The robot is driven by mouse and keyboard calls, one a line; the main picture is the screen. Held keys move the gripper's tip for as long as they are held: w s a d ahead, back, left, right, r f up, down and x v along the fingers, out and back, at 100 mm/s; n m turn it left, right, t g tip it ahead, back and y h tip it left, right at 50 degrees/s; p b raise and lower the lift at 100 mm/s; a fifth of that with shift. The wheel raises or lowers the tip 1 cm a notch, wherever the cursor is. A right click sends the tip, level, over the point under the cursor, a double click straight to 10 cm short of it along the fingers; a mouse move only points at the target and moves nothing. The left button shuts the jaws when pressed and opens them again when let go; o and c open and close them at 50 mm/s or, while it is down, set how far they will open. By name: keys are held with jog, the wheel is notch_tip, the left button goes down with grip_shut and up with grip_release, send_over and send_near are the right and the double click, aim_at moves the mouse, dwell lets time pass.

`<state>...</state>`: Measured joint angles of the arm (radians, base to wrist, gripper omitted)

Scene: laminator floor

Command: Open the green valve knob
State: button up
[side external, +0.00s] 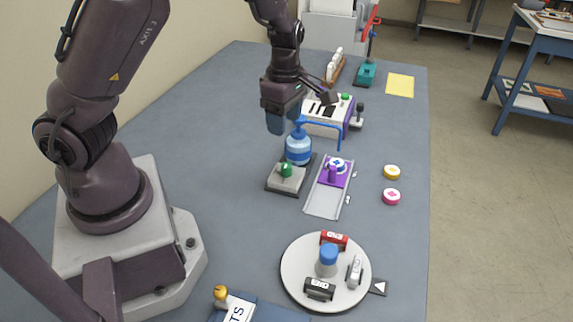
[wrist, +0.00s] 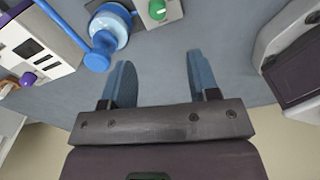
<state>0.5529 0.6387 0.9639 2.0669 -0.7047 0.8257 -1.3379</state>
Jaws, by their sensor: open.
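The green valve knob (side external: 286,169) sits on a small grey block beside a blue tank with a bent blue spout (side external: 299,148). In the wrist view the green knob (wrist: 157,10) is at the top edge, partly cut off, with the blue tank (wrist: 110,28) to its left. My gripper (side external: 284,119) hangs above the table, higher than the knob and apart from it. In the wrist view my gripper (wrist: 160,72) has its two blue fingers spread, with only bare table between them.
A white box with dark slots (side external: 325,116) stands behind the tank. A grey track with a purple slider (side external: 328,199) lies right of the knob block. A round white turntable (side external: 297,258) is nearer the front. Bare table lies left of the knob.

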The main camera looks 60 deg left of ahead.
aim_at(286, 165)
notch_tip(286, 165, down, 13)
jog(key=shift+w+d+r+n, duration=0.1)
jog(key=shift+w+d+n, duration=0.05)
jog(key=shift+n, duration=0.85)
jog(key=c, duration=0.9)
